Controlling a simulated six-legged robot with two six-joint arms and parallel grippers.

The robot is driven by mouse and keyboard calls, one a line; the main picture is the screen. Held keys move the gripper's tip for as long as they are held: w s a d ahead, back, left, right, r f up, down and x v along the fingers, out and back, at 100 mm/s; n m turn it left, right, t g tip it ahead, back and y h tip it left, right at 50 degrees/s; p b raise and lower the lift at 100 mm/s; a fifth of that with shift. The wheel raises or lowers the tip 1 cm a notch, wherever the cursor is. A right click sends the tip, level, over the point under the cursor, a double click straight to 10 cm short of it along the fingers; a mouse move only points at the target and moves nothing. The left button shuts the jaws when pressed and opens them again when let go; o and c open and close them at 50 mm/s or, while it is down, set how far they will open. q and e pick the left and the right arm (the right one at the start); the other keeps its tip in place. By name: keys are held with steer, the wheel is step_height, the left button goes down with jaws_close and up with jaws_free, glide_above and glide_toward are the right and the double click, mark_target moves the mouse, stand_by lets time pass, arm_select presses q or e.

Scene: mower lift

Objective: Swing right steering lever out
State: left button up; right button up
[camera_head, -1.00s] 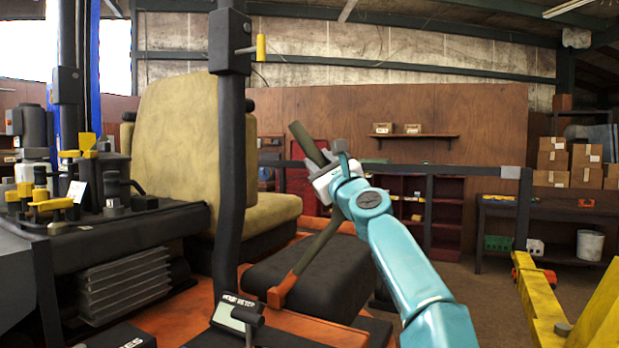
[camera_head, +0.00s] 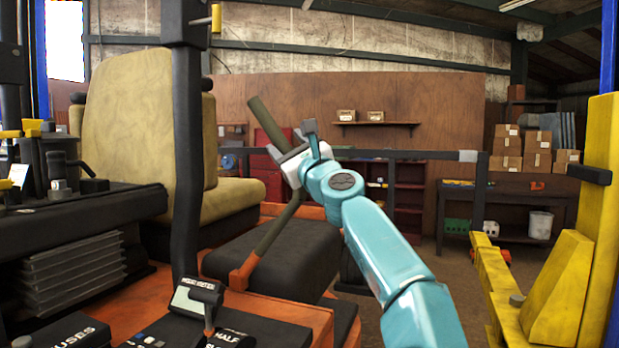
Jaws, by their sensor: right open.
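The right steering lever (camera_head: 266,122) is a long, bent, dark olive bar. It rises from an orange foot (camera_head: 241,277) beside the black seat pad, and its top end leans up to the left. My right gripper (camera_head: 293,152) is at the bend of the lever, with its open jaws close about the bar. The gripper hides that part of the lever, and I cannot tell whether the fingers touch it. My left gripper is not in view.
A dark upright post (camera_head: 187,160) stands left of the lever, before the tan seat (camera_head: 135,130). A small panel (camera_head: 195,300) sits in front. A yellow frame (camera_head: 570,290) stands at the right. Open floor lies between it and my right arm.

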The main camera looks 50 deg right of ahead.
steer(key=b+v, duration=0.6)
steer(key=v, duration=0.7)
steer(key=shift+s+a+f, duration=0.2)
steer(key=shift+s, duration=0.1)
